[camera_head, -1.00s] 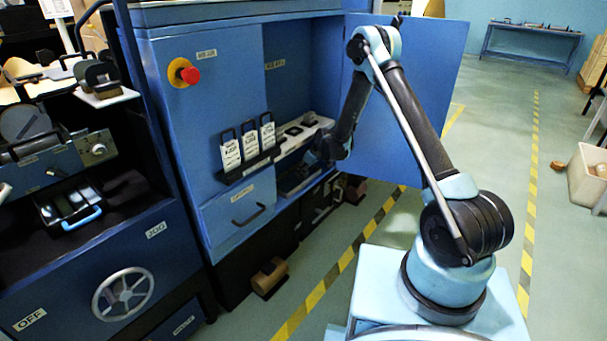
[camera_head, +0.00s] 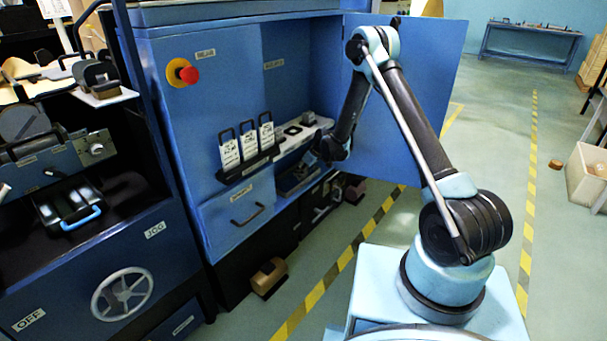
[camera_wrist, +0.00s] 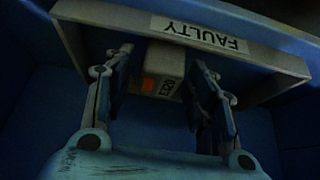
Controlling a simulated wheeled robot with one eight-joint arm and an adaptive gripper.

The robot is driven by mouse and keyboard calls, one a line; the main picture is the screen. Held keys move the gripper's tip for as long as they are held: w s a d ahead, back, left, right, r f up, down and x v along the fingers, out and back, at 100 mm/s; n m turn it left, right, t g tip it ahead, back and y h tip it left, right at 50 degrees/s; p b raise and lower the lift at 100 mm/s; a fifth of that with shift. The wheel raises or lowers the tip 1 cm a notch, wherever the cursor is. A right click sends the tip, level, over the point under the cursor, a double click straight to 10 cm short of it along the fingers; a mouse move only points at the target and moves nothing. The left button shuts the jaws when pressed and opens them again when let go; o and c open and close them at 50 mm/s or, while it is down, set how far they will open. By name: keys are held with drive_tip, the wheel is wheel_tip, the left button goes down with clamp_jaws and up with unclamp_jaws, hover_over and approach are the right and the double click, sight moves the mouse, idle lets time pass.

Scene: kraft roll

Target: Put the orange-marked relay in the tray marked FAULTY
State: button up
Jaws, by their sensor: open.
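The relay (camera_wrist: 165,69) is a pale grey block with an orange mark and dark lettering, seen in the wrist view. My gripper (camera_wrist: 160,62) is open, with one finger on each side of the relay and a visible gap at the right finger. The tray (camera_wrist: 100,14) has pale walls, and its FAULTY label (camera_wrist: 198,33) appears upside down just above the relay. The relay appears inside the tray's walls, close to the labelled one; I cannot tell whether it rests on the floor. In the head view my gripper (camera_head: 322,152) is small and dark at the open cabinet, and the relay cannot be made out.
The open blue cabinet door (camera_head: 435,90) stands behind my arm. Several white tags (camera_head: 248,145) stand in a rack at the cabinet front. A pale shelf (camera_head: 290,145) with small dark items is inside. A red button (camera_head: 188,74) is on the cabinet face.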

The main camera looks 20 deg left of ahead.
drive_tip(key=s+d+r, duration=0.2)
drive_tip(key=s+d, duration=0.1)
drive_tip(key=d, duration=0.4)
drive_tip(key=s+d+r, duration=0.2)
drive_tip(key=s+d, duration=0.1)
drive_tip(key=d, duration=0.3)
drive_tip(key=s+d+r+m+h, duration=0.1)
drive_tip(key=s+d+r+m, duration=0.35)
drive_tip(key=d+r, duration=0.75)
drive_tip(key=s+d+r+m+h, duration=0.2)
drive_tip(key=s+d+r, duration=0.5)
drive_tip(key=d+r, duration=0.45)
drive_tip(key=s+d+m+h, duration=0.1)
drive_tip(key=s+d+m, duration=0.1)
drive_tip(key=s+d, duration=0.3)
drive_tip(key=s+d+r+m, duration=0.1)
drive_tip(key=s+d, duration=0.3)
drive_tip(key=s, duration=0.9)
drive_tip(key=s+d+r+m+h, duration=0.1)
drive_tip(key=s+d+m, duration=0.2)
drive_tip(key=s, duration=0.6)
drive_tip(key=d, duration=0.2)
drive_tip(key=shift+d+m+h, duration=0.3)
drive_tip(key=shift+d+m, duration=0.05)
drive_tip(key=shift+s, duration=0.1)
